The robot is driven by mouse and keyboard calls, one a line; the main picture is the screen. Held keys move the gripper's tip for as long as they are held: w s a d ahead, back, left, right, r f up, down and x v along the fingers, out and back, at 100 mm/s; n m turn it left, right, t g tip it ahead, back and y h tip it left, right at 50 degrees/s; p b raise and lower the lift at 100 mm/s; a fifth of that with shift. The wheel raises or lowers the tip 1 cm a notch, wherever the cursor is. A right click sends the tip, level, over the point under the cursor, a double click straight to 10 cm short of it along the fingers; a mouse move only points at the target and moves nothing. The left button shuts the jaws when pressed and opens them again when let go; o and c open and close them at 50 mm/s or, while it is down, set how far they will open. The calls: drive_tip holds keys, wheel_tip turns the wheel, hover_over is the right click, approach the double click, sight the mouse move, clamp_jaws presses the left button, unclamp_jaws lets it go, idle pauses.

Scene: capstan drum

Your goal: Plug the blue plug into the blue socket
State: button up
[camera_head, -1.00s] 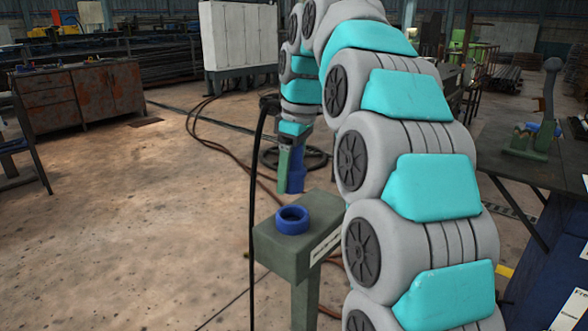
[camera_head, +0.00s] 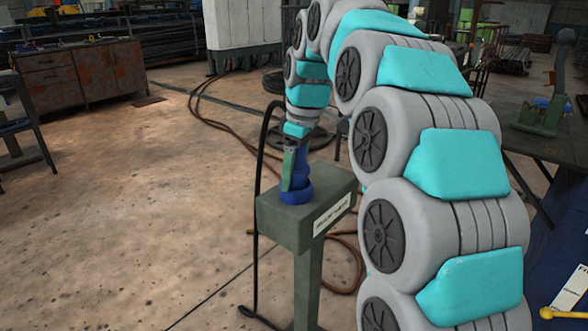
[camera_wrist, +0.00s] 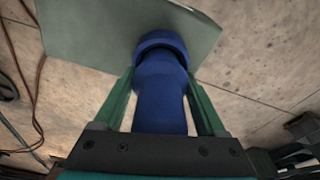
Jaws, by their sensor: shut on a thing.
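The blue plug (camera_wrist: 160,97) is held between the two green fingers of my gripper (camera_wrist: 161,100) in the wrist view. In the head view my gripper (camera_head: 294,170) points down over the post, with the plug (camera_head: 301,167) partly hidden by a finger. The blue socket (camera_head: 296,191) sits on top of the grey-green post box (camera_head: 325,202). The plug's lower end meets the socket ring and looks in line with it. The wrist view shows the socket rim (camera_wrist: 158,38) around the plug's far end. How deep the plug sits is hidden.
A black cable (camera_head: 262,165) loops from the plug area down to the floor left of the post. A bench with a green lever device (camera_head: 540,115) stands at the right. A rusty cabinet (camera_head: 85,78) stands at the back left. Open floor lies left of the post.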

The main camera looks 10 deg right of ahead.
drive_tip(key=shift+s+f, duration=0.2)
drive_tip(key=shift+f, duration=0.7)
drive_tip(key=o, duration=1.6)
drive_tip(key=shift+f+g, duration=0.1)
drive_tip(key=shift+g, duration=0.2)
drive_tip(key=shift+c, duration=0.2)
drive_tip(key=shift+d+r, duration=0.1)
drive_tip(key=shift+r, duration=0.45)
drive_tip(key=r, duration=0.5)
drive_tip(key=r+p, duration=0.1)
drive_tip(key=r, duration=0.2)
drive_tip(key=shift+s+d+r, duration=0.25)
drive_tip(key=shift+d, duration=0.15)
